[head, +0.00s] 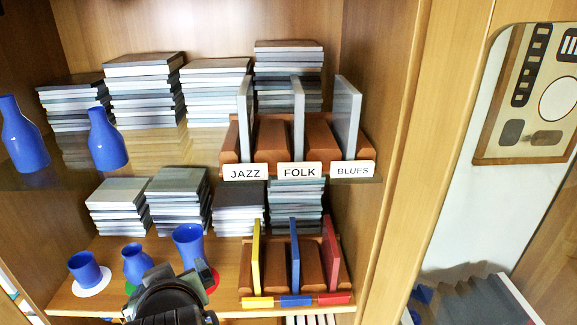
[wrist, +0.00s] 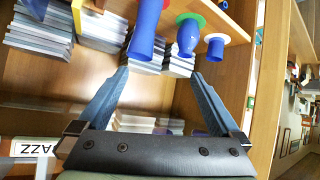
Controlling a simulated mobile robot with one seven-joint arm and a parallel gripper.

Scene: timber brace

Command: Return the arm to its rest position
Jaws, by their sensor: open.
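My gripper (wrist: 159,73) is open in the wrist view, with its two blue-grey fingers spread apart and nothing clamped between them. In the head view my dark wrist and gripper (head: 205,273) show at the bottom, in front of the lower shelf and overlapping the area by the blue vessels. The wrist view looks inverted, with the blue vessels hanging from the top beyond the fingers: a tall vase (wrist: 147,32), a round vase (wrist: 188,36) and a cup (wrist: 216,48). Whether the gripper touches any of them cannot be told for certain.
The lower shelf (head: 75,295) holds the cup (head: 84,270), vases and a rack with yellow, blue (head: 295,256) and red slabs. The upper shelf has blue bottles (head: 107,140) and a rack labelled JAZZ (head: 245,172), FOLK and BLUES. The cabinet side panel (head: 425,130) stands right.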

